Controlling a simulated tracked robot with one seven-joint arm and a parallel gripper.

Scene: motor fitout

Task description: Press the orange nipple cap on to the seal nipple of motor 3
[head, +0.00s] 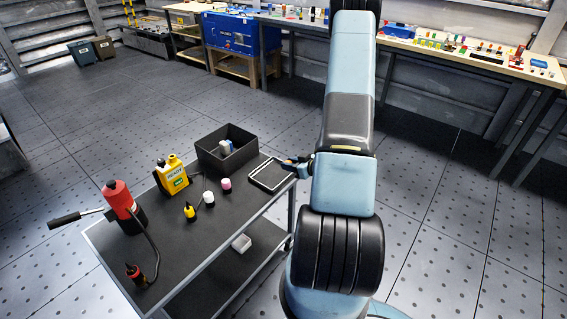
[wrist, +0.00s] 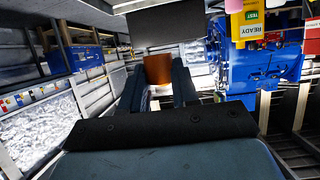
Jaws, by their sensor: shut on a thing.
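In the wrist view the two dark fingers of my gripper (wrist: 158,85) are closed on the orange cap (wrist: 158,69), which sits between their tips. A blue motor (wrist: 265,72) stands to the right of the fingers, apart from the cap. I cannot read a number on it, and I cannot make out its seal nipple. In the head view my arm covers much of the middle, and the gripper shows only as a small dark shape (head: 299,163) left of the arm.
Workbenches line the back. Floor is clear left of the cart.

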